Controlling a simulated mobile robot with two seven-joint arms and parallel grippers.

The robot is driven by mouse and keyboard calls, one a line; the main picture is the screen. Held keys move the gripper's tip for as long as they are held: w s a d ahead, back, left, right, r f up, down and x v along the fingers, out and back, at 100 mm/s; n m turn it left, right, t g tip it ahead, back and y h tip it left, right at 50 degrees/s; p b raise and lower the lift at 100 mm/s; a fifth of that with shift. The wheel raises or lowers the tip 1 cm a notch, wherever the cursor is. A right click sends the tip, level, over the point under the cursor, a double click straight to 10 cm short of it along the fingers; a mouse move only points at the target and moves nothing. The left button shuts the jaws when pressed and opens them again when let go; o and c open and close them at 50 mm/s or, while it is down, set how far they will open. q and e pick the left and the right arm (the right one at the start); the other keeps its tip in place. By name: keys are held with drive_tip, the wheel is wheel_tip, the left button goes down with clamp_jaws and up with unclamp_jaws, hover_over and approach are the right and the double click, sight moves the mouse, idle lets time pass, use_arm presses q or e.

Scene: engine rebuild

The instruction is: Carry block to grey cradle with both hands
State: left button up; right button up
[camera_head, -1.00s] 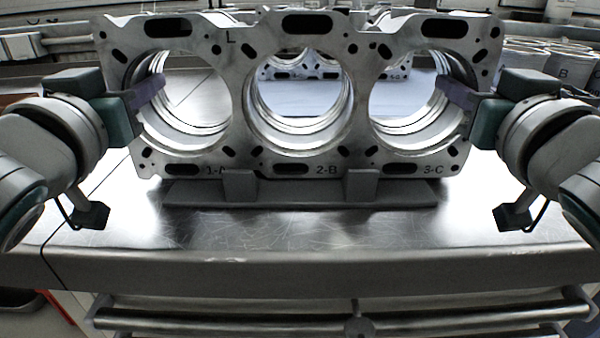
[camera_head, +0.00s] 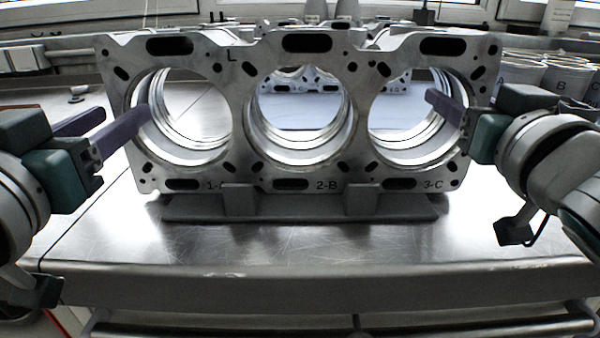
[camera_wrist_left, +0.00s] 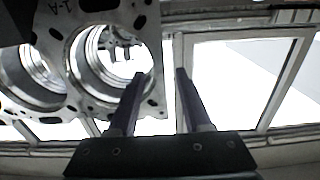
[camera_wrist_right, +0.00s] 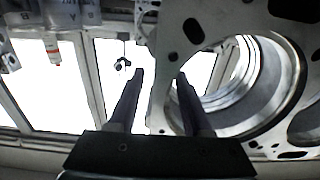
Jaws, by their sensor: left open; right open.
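The silver engine block (camera_head: 240,120), with three large bores, stands upright with its marked face toward me. It appears to rest on the grey cradle (camera_head: 300,207), whose two short uprights stand before its lower edge. My left gripper (camera_head: 122,114) is open at the block's left end, one finger overlapping its edge; in the left wrist view (camera_wrist_left: 160,73) the block's edge shows between the fingers. My right gripper (camera_head: 442,102) is open at the right end, one finger across the right bore. In the right wrist view (camera_wrist_right: 160,74) its fingers lie either side of the end wall.
The metal bench top (camera_head: 300,240) is clear in front of the cradle. Another block-like part (camera_head: 300,82) is partly visible through the bores behind. Lettered canisters (camera_head: 560,80) stand at the back right. A small grey object (camera_head: 77,93) sits at the back left.

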use_arm(q)
drive_tip(key=s, duration=0.5)
drive_tip(key=shift+s, duration=0.1)
use_arm(e)
drive_tip(key=s, duration=1.2)
drive_tip(key=shift+d, duration=0.1)
